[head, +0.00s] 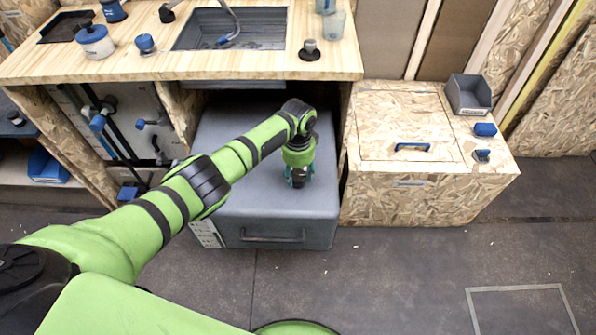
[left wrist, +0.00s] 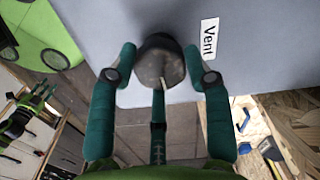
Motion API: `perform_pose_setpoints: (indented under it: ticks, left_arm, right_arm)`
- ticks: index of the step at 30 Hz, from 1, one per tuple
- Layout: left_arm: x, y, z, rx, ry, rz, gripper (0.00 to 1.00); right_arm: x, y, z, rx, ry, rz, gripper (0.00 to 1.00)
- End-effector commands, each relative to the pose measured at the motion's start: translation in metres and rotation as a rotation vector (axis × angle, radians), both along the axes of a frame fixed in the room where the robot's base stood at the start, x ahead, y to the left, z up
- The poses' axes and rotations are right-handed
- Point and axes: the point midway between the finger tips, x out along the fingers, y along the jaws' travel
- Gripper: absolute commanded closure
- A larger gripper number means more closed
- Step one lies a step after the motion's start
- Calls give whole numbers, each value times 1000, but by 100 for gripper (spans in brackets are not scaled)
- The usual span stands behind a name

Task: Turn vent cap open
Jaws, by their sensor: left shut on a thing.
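The vent cap (left wrist: 160,58) is a dark, rounded knob on the top of the grey box (head: 235,200). A white label reading "Vent" (left wrist: 209,39) lies beside it in the left wrist view. My left gripper (head: 298,180) reaches down onto the box top in the head view. In the left wrist view its teal fingers (left wrist: 161,68) stand on either side of the cap and are shut on it. In the head view the gripper mostly hides the cap. I cannot tell how far the cap is turned. My right gripper is not in view.
A wooden counter (head: 110,65) with a sink (head: 232,28) overhangs the back of the grey box. A chipboard chest (head: 400,130) with a blue handle stands close on the right, bearing a grey bin (head: 468,95). Pipes and valves are at left. The floor in front is clear.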

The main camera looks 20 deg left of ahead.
Motion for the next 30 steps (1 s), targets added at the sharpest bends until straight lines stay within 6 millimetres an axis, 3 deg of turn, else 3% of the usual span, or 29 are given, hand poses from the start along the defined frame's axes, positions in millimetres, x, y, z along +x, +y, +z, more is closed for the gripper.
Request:
perform_pose_setpoints:
  ticks: [23,24,25,30]
  left_arm:
    - [0,1,-1,1,0,-97,83]
    - [0,1,-1,1,0,-97,34]
    - [0,1,-1,1,0,-97,27]
    - [0,0,0,1,0,-95,27]
  right_arm:
    - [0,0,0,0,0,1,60]
    - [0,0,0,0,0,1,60]
    - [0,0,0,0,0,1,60]
    - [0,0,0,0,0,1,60]
